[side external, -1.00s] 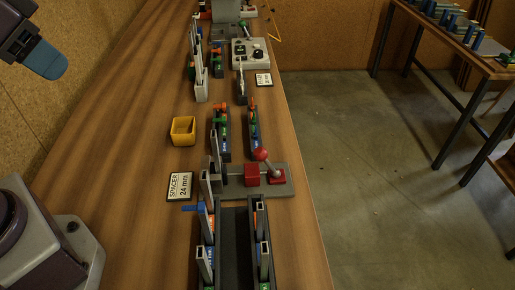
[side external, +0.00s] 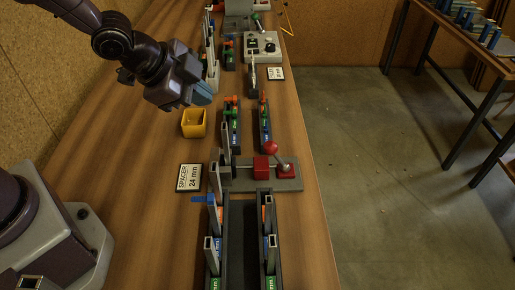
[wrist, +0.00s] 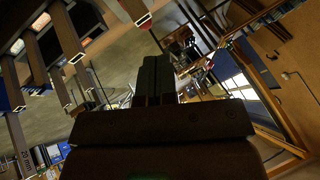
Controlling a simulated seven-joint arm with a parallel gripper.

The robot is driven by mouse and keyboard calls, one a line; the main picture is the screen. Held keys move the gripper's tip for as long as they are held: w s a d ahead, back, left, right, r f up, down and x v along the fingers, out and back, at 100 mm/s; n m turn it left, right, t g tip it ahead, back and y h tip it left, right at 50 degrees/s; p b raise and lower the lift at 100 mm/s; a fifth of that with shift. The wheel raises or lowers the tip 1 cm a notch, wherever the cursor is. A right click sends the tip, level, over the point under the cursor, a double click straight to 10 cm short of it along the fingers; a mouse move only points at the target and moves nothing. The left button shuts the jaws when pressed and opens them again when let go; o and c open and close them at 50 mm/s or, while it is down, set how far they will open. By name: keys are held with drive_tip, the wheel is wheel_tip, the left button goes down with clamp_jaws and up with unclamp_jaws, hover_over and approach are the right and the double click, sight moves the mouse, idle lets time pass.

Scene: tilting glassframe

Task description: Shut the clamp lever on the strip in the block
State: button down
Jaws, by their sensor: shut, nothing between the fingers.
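The clamp block is a grey base (side external: 290,184) across the bench, with a red jaw block (side external: 262,167) on a rod. Its clamp lever (side external: 272,148), topped by a red ball, stands up and tilts left from a red mount at the right end. A grey upright strip (side external: 215,179) stands at the left end of the base; I cannot tell how it is seated. My gripper (side external: 203,97) is in the air above and left of the block, beyond a yellow bin, apart from the lever. Its fingers (wrist: 154,78) look shut and empty in the wrist view.
A yellow bin (side external: 193,123) stands left of two dark racks with coloured parts (side external: 232,128). A "SPACER 24 mm" sign (side external: 190,178) lies left of the block. Near the front, dark rails (side external: 228,270) hold upright grey strips. Bare wood lies at the right edge.

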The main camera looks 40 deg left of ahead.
drive_tip(key=d+f+m+h, duration=0.2)
drive_tip(key=d+f+m, duration=0.1)
drive_tip(key=d+f, duration=0.1)
drive_tip(key=shift+w+d+f, duration=0.3)
drive_tip(key=shift+d+f, duration=0.05)
drive_tip(key=shift+f, duration=0.4)
approach(276, 156)
wheel_tip(276, 156, down, 3)
drive_tip(key=w+d, duration=0.2)
drive_tip(key=shift+s+a+f, duration=0.15)
drive_tip(key=shift+s, duration=0.1)
drive_tip(key=shift+g, duration=0.3)
drive_tip(key=shift+w+d+r, duration=0.2)
drive_tip(key=shift+r, duration=0.05)
drive_tip(key=shift+w+d+r+g+y, duration=0.3)
drive_tip(key=shift+w+d+g+y, duration=0.1)
drive_tip(key=shift+g+y, duration=0.2)
